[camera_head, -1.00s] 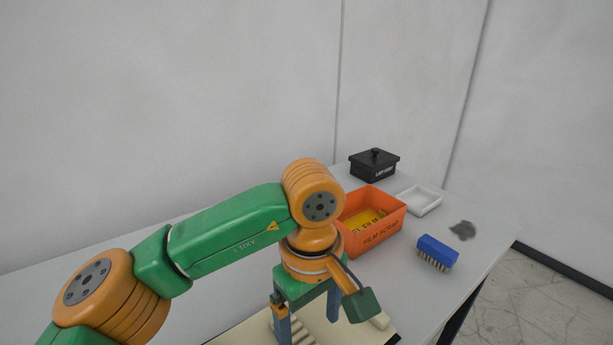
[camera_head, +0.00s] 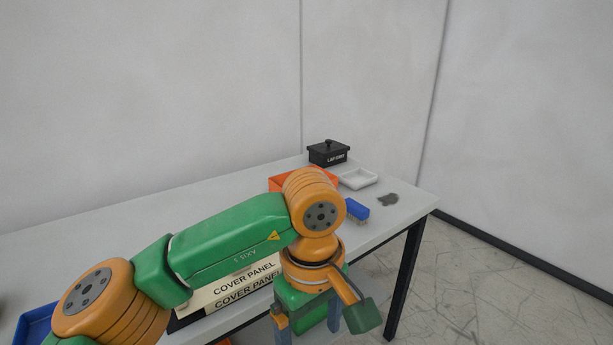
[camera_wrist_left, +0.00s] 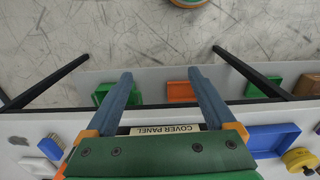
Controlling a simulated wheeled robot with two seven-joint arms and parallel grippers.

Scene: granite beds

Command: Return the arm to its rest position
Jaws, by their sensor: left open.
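My left arm with its gripper (camera_head: 310,328) reaches in from the left in the head view. Its two blue fingers are apart with nothing between them. In the left wrist view the open gripper (camera_wrist_left: 160,75) points out past the table's front edge, with the fingertips over the lower level and floor. The table (camera_head: 400,205) is light grey with dark legs. A pale box labelled COVER PANEL (camera_head: 235,292) lies behind the arm, partly hidden; its label also shows between the fingers in the left wrist view (camera_wrist_left: 165,129). My right arm is not in view.
An orange bin (camera_head: 285,181), black lidded box (camera_head: 328,153), white tray (camera_head: 358,178) and blue brush (camera_head: 357,210) stand at the table's right end. A blue tray (camera_head: 35,328) is at left. Green (camera_wrist_left: 115,93) and orange (camera_wrist_left: 181,91) bins sit below the front edge.

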